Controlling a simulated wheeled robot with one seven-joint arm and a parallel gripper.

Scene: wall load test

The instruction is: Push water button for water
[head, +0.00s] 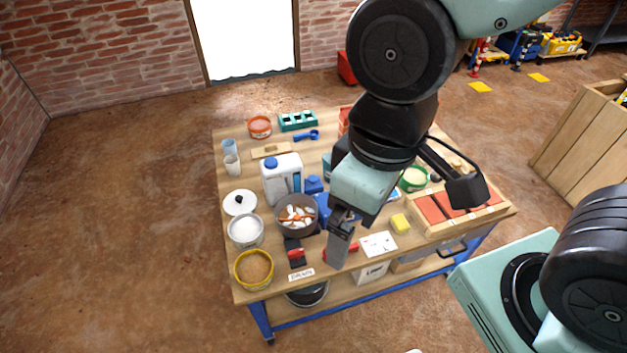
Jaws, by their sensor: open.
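My gripper (339,258) hangs point down over the front middle of the wooden table (239,290). Its grey fingers show nearly edge on, with no object seen between them. A blue device (322,205) stands partly hidden behind my gripper. A black part with a red piece (296,254) lies left of my gripper, behind a label reading "DRAIN" (301,275). Another red part (351,247) shows right beside my gripper. I cannot make out a button marked for water, nor whether the fingers touch anything.
A white jug (282,180) with a blue cap and a dark pot (297,229) stand behind and left of my gripper. Bowls (254,284) line the left edge. A yellow sponge (401,222), white card (378,244) and wooden tray (424,224) lie right.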

